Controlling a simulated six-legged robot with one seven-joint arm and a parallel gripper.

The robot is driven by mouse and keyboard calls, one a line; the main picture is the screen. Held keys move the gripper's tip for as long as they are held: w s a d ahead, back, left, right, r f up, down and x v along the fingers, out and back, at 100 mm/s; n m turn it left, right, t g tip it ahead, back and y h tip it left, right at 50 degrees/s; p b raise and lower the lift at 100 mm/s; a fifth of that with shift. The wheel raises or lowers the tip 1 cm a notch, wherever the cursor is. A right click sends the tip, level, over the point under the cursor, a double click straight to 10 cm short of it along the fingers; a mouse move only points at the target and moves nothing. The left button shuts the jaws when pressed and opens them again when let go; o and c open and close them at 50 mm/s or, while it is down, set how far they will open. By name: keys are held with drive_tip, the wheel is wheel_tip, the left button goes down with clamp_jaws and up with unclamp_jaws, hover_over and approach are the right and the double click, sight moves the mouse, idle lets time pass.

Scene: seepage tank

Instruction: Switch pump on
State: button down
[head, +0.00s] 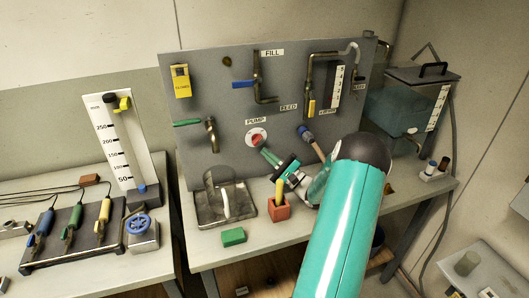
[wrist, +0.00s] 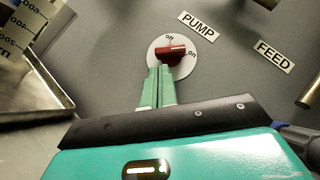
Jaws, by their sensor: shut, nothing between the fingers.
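The pump switch is a red knob on a round white dial (head: 256,137), under the PUMP label on the grey panel. In the wrist view, the red knob (wrist: 171,53) has a pale line pointing right, near the "on" mark; "off" is printed above it. I cannot tell whether it sits exactly at "on". My gripper (head: 266,153) is at the panel, just below and right of the dial. In the wrist view its green fingers (wrist: 164,70) are together and empty, with tips at the knob's lower left edge. I cannot tell whether they touch it.
The FEED label (wrist: 275,57) and a pipe end are right of the dial. A metal tray (head: 222,208), a red holder (head: 279,209) and a green block (head: 233,237) stand on the bench below. A water tank (head: 411,108) is at right. Panel around the dial is bare.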

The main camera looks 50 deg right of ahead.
drive_tip(key=s+d, duration=0.2)
drive_tip(key=s, duration=1)
drive_tip(key=shift+s+f, duration=0.2)
drive_tip(key=shift+s, duration=0.15)
